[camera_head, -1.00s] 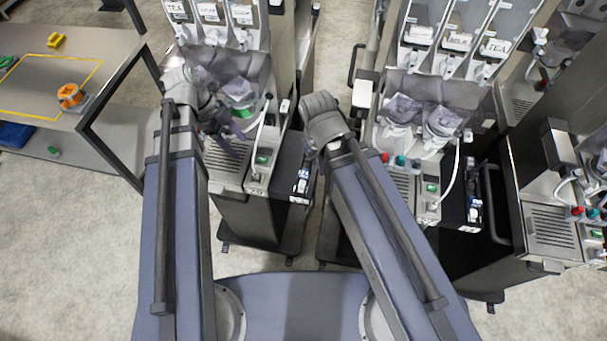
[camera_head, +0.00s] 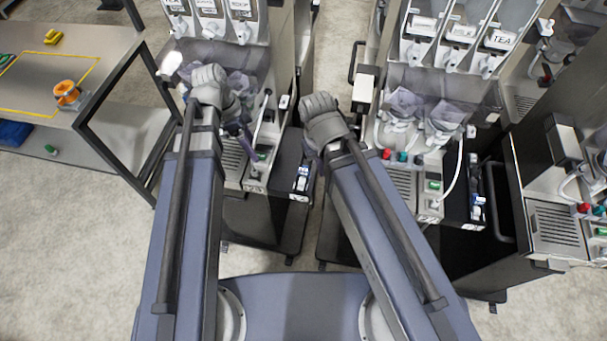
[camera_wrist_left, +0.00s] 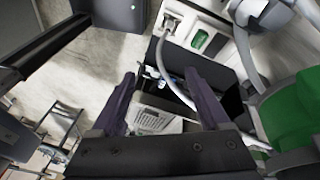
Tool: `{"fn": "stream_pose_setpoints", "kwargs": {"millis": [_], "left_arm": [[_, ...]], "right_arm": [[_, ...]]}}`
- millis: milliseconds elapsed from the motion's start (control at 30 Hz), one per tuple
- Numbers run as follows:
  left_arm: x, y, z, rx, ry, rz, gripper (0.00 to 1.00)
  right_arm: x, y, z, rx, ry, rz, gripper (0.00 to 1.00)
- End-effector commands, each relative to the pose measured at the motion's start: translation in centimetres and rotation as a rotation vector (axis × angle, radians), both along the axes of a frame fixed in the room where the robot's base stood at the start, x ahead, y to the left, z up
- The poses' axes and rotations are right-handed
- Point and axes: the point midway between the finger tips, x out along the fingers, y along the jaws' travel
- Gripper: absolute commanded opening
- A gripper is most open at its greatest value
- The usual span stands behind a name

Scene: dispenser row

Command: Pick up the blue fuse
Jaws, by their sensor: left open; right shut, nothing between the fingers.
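A small blue and white part (camera_head: 301,180), which may be the blue fuse, sits in the black side panel of the left dispenser (camera_head: 272,207). It is too small to make out clearly. My left gripper (camera_head: 250,143) is over the front of that dispenser, up and left of the part, mostly behind its own wrist. In the left wrist view its two purple fingers (camera_wrist_left: 163,90) are apart with nothing held. A small blue and white piece (camera_wrist_left: 151,72) shows between them, farther off. My right gripper (camera_head: 312,160) is shut and empty, close above the part and partly hidden by its wrist.
A second dispenser (camera_head: 412,185) stands to the right, with a similar blue and white part (camera_head: 477,207) in its side. A table (camera_head: 112,50) with an orange spool (camera_head: 66,93) is at the left. A green object (camera_wrist_left: 290,110) is close by the left wrist camera. A narrow gap separates the dispensers.

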Motion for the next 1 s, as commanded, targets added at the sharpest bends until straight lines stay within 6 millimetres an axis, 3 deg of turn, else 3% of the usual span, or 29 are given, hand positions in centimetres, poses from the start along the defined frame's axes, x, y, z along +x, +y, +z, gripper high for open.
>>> {"fn": "stream_pose_setpoints", "kwargs": {"millis": [33,433,733,867,1000], "left_arm": [[-0.1,-1.1,-1.1,0.028,0.026,0.077,0.79],[-1.0,-6.9,-4.7,0.224,0.146,0.724,0.79],[-0.3,-11.0,-5.7,0.277,0.206,1.163,0.79],[-0.2,-12.0,-6.0,0.285,0.22,1.277,0.79],[1.4,-12.8,-4.9,0.26,0.268,1.334,0.79]], "right_arm": [[0.0,0.0,-1.0,0.0,0.0,0.001,0.0],[0.0,0.0,-4.0,-0.001,0.001,0.008,0.0],[0.0,0.0,-4.9,-0.002,0.001,0.012,0.0],[0.0,0.0,-5.1,-0.002,0.001,0.013,0.0],[0.0,0.0,-4.2,-0.002,0.001,0.011,0.0]]}}
